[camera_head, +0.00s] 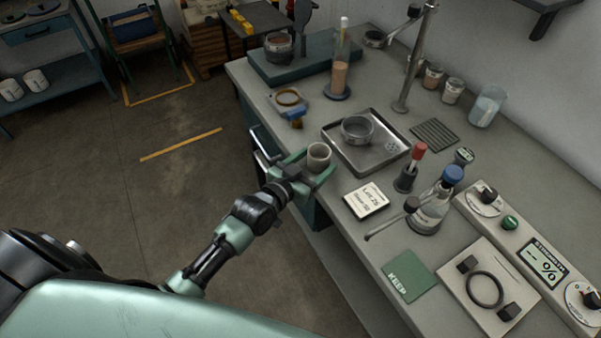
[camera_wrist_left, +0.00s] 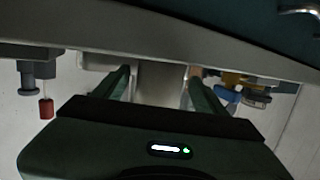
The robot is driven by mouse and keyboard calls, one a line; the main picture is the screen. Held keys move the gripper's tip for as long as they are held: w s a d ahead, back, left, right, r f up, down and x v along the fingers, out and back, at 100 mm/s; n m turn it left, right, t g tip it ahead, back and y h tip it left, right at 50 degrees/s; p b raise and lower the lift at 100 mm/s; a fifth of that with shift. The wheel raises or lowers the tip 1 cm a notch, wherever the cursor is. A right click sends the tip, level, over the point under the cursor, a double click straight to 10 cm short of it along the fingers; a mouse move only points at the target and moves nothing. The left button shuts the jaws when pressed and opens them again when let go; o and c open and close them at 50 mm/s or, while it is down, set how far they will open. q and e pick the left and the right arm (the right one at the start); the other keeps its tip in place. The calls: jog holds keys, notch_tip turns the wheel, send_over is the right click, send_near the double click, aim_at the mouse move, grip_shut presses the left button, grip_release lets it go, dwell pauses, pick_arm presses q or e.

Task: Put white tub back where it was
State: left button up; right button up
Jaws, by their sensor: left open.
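The white tub (camera_head: 319,158) stands at the front edge of the bench, left of the steel tray. My left gripper (camera_head: 308,164) is at the bench edge with its fingers open on either side of the tub. In the left wrist view, which looks upside down, the pale tub (camera_wrist_left: 158,82) shows between the two green fingers (camera_wrist_left: 160,90). Its lower part is hidden by the gripper, and I cannot tell whether the fingers touch it. My right gripper is not in view.
A steel tray (camera_head: 365,163) with a grey dish (camera_head: 357,129) lies just right of the tub. A label card (camera_head: 366,201), a red-topped tool in a holder (camera_head: 407,178) and a blue-capped bottle (camera_head: 431,211) stand nearer. A yellow-and-blue item (camera_head: 290,103) lies behind.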

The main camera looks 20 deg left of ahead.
pick_arm(q)
jog(key=b+v, duration=0.1)
jog(key=v, duration=0.9)
jog(key=shift+s, duration=0.15)
jog(key=s+a+f+g+y, duration=0.15)
jog(key=s+f, duration=0.25)
jog(key=f, duration=0.7)
jog(key=s+a+f+n+g+y, duration=0.1)
jog(key=s+f+g, duration=0.25)
jog(key=f, duration=0.75)
jog(key=s+a+f+g+y, duration=0.15)
jog(key=s+f, duration=0.35)
jog(key=f, duration=0.6)
jog(key=s+f+g, duration=0.3)
jog(key=s+f, duration=0.5)
jog(key=s, duration=0.5)
jog(key=s+f+g, duration=0.4)
jog(key=s+f, duration=0.4)
jog(key=s, duration=0.6)
jog(key=shift+d+f, duration=0.25)
jog(key=shift+d, duration=0.05)
jog(key=shift+g, duration=0.25)
